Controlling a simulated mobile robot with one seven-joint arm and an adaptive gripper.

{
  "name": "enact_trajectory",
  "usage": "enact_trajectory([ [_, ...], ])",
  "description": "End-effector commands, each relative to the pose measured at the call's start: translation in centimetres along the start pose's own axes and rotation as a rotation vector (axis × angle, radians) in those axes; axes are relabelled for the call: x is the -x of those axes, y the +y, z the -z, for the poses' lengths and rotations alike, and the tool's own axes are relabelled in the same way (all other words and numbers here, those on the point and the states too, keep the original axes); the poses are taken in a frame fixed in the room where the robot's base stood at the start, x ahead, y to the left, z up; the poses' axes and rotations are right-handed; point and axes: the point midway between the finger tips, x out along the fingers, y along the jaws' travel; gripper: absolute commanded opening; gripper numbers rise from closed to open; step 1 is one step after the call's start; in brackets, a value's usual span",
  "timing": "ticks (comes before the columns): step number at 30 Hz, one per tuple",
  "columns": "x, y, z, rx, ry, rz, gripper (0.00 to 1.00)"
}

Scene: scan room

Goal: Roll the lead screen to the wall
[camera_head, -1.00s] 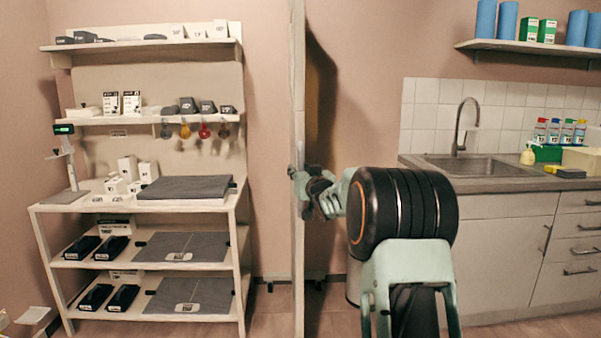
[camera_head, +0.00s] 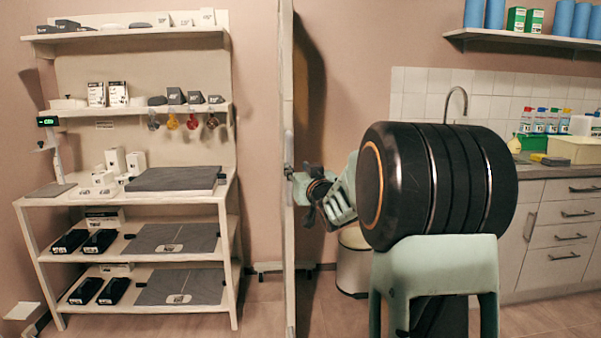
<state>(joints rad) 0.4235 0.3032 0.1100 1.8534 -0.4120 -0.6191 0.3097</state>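The lead screen (camera_head: 288,240) stands upright on the floor and is seen almost edge-on as a tall, narrow pale panel, left of centre. A small grey fitting (camera_head: 289,150) shows on its edge at mid height. My gripper (camera_head: 300,182) is at the right side of the screen, just below this fitting, at or very near its edge. My wrist and the viewing angle hide the fingertips' contact, so I cannot tell whether they are closed on anything. The screen's top and its lower end run out of view.
A shelf unit (camera_head: 232,180) with pads and boxes stands close on the left. A pale bin (camera_head: 352,272) stands on the floor to the right, before the sink counter (camera_head: 545,190). A low bar (camera_head: 268,267) lies near the wall behind the screen.

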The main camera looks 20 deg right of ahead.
Motion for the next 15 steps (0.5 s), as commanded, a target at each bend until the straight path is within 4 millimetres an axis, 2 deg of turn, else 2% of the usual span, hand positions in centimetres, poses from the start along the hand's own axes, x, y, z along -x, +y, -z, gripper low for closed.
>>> enact_trajectory([
  [6, 2.0, 0.1, 0.1, -0.001, 0.001, -0.001, 0.3],
  [15, 2.3, 0.0, 0.0, 0.0, 0.001, 0.0, 0.3],
])
